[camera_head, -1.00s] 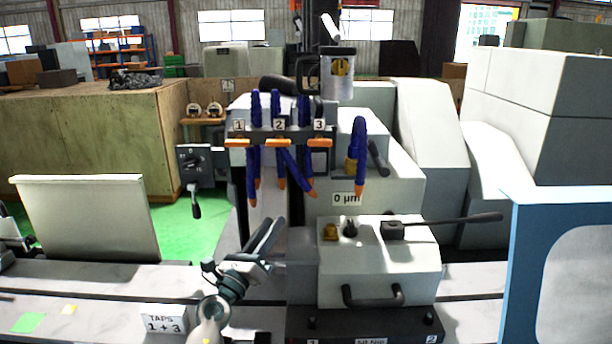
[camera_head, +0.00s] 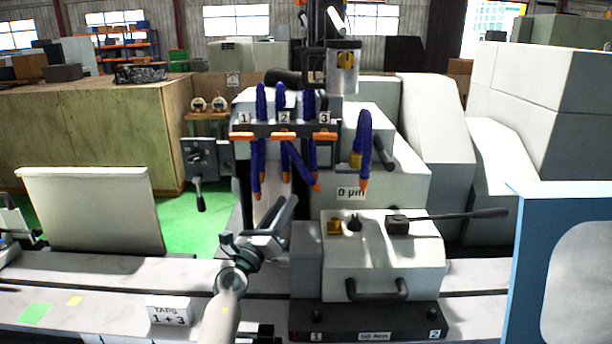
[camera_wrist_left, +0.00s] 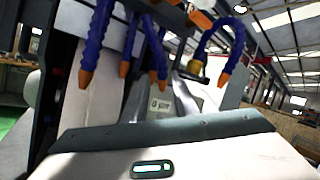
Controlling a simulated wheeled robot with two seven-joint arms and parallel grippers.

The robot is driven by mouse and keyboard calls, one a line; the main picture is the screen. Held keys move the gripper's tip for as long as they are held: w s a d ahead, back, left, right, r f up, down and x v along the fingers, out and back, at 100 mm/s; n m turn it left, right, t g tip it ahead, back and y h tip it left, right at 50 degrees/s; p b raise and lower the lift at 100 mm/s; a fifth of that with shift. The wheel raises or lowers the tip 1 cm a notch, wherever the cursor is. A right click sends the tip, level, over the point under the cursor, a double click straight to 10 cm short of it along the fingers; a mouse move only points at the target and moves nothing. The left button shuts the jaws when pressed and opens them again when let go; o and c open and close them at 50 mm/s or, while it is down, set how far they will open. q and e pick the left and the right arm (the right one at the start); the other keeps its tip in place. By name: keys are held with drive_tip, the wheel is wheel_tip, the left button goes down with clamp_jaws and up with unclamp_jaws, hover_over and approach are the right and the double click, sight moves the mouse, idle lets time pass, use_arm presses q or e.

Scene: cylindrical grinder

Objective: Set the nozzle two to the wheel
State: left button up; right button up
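Blue hose nozzles with orange tips hang from a dark bar marked 1, 2 and 3. The hose under plate 2 is nozzle two (camera_head: 281,100); below the bar the hoses overlap, and one slants down to the right. Behind them is a pale upright face (camera_head: 268,206), perhaps the wheel, mostly hidden. My left gripper (camera_head: 284,214) is below the nozzle tips, fingers apart and empty. In the left wrist view its fingers (camera_wrist_left: 160,100) point towards the hanging tips, with a gap between them. My right gripper is not in view.
A separate blue nozzle (camera_head: 364,150) with a brass fitting hangs at right. A grey block with a black lever (camera_head: 450,217) stands below. A "TAPS 1 + 3" sign (camera_head: 169,311) is on the bed at left. A blue panel (camera_head: 514,260) closes the right side.

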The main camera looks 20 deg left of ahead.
sight(304, 176)
use_arm(q)
drive_tip(key=b+x, duration=0.4)
drive_tip(key=x, duration=0.7)
drive_tip(key=shift+w+f, duration=0.1)
drive_tip(key=shift+w, duration=0.15)
drive_tip(key=shift+w+d+r, duration=0.2)
drive_tip(key=shift+w+r, duration=0.15)
drive_tip(key=shift+w, duration=0.25)
drive_tip(key=shift+c, duration=0.6)
clamp_jaws()
